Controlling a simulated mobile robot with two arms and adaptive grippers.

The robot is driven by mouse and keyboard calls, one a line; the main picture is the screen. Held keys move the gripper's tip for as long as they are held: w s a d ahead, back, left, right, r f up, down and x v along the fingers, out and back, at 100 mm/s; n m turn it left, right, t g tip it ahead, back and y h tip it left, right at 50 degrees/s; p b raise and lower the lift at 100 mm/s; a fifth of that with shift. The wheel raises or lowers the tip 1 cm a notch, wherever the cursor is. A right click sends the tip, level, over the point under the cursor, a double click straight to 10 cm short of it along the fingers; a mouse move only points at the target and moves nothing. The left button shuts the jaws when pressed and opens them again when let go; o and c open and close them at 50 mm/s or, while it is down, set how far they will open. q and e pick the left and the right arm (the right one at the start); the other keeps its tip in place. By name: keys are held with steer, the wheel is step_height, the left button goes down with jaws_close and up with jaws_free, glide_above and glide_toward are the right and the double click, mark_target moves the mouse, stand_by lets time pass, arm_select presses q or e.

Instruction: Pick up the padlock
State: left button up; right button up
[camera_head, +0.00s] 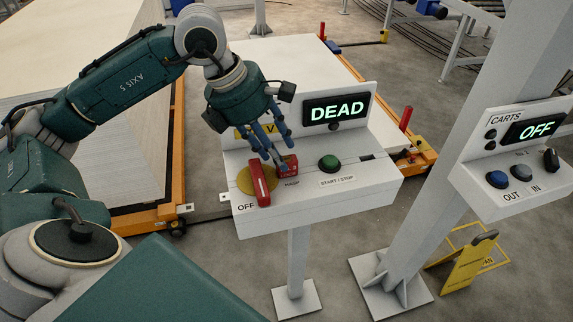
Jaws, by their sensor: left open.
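A small red block with faint lettering, which looks like the padlock (289,168), sits on the sloped top of the grey control console (370,180), just above the HASP label. My left gripper (277,162) reaches down over it from the upper left. Its blue fingers are open, with the tips at the block's left and upper side. I cannot tell whether they touch it. The fingers hide part of the block, and no shackle can be made out. A red switch handle (260,184) on a yellow disc (243,181) is close by on the left, near OFF. My right gripper is not in view.
A green START/STOP button (329,162) is right of the block, and a DEAD display (337,109) stands behind it. A grey post (440,190) with a CARTS box (520,190) stands to the right. A yellow floor sign (469,265) is near its base.

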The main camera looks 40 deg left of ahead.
mark_target(283, 157)
arm_select(q)
steer(key=x, duration=0.3)
steer(key=shift+w+d+f, duration=0.1)
steer(key=shift+w+d, duration=0.05)
steer(key=shift+d, duration=0.05)
steer(key=shift+c, duration=0.5)
steer(key=c, duration=0.9)
